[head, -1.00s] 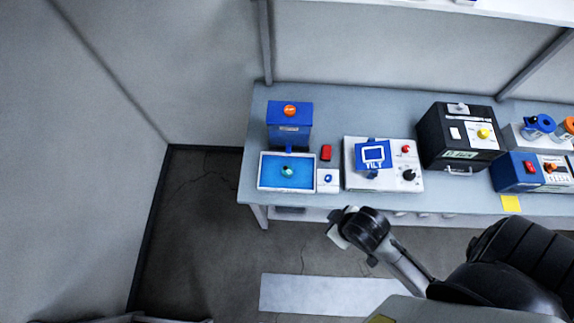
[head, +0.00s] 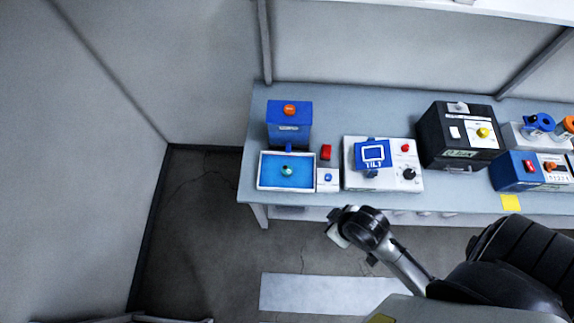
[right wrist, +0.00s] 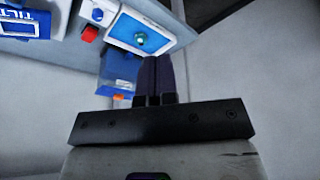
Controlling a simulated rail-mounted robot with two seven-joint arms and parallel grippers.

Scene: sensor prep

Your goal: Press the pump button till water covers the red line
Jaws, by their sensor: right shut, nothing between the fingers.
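A blue box with an orange knob (head: 290,109) on top stands at the bench's left end; it also shows in the right wrist view (right wrist: 118,68). In front of it lies a white-rimmed tray (head: 260,172) with a blue inside and a small teal piece in it. At its right is a small white block with a blue button (head: 328,178), which also shows in the right wrist view (right wrist: 97,14). I cannot make out a red line. My right gripper (right wrist: 152,62) is shut and empty, in front of the bench and apart from these things. My left gripper is not in view.
A red block (head: 326,152) sits behind the button. To the right are a white panel with a blue TILT display (head: 372,154), a black instrument (head: 450,140) and a blue one (head: 515,170). A yellow note (head: 510,202) lies on the front edge. Walls bound the left and back.

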